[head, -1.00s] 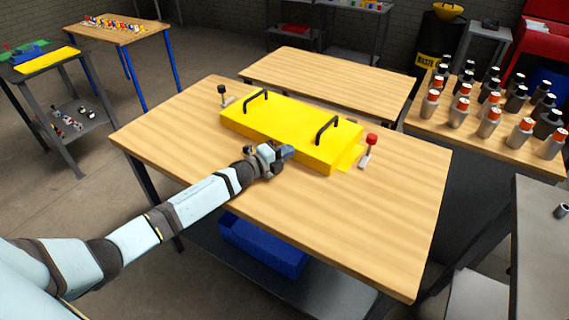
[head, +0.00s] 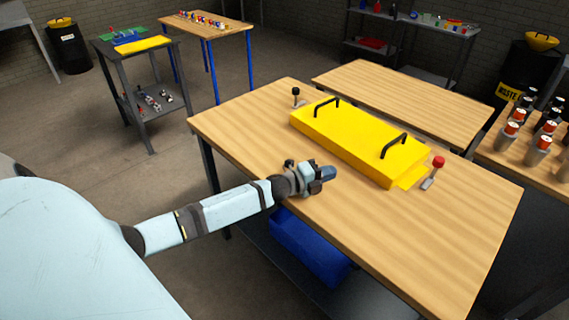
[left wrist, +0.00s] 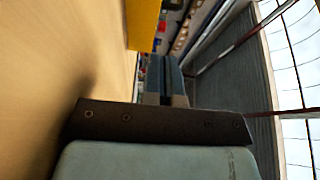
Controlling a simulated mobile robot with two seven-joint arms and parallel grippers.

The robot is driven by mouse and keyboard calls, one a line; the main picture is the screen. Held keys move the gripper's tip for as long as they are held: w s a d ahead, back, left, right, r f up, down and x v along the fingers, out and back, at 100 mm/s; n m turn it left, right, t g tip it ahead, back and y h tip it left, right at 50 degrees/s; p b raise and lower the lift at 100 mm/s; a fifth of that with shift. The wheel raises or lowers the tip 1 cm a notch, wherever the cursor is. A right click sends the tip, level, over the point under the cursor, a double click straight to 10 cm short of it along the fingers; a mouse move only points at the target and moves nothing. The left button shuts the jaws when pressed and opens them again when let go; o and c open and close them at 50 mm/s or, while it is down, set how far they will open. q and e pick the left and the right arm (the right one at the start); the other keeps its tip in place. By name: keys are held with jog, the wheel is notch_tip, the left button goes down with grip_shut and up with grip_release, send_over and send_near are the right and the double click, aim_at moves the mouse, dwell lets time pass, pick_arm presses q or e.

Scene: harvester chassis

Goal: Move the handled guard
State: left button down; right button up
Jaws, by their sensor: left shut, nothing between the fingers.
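The yellow guard (head: 350,137) lies on the wooden table (head: 450,225) with two black handles, a left one (head: 327,107) and a right one (head: 393,145). Part of it shows as a yellow block in the left wrist view (left wrist: 143,22). My left gripper (head: 327,173) is shut and empty, in front of the guard and apart from it, low over the tabletop. Its closed fingers show in the left wrist view (left wrist: 165,75). My right gripper is in no view.
A black-knobbed clamp (head: 296,97) stands at the guard's left end and a red-knobbed clamp (head: 433,172) at its right end. A blue bin (head: 308,250) sits on the shelf below. An empty table (head: 410,100) stands behind. The tabletop's front right is clear.

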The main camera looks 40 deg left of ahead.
pick_arm(q)
jog(key=v, duration=1.3)
jog(key=shift+s+a+b, duration=0.25)
jog(key=shift+a+b, duration=0.05)
jog(key=shift+b, duration=0.05)
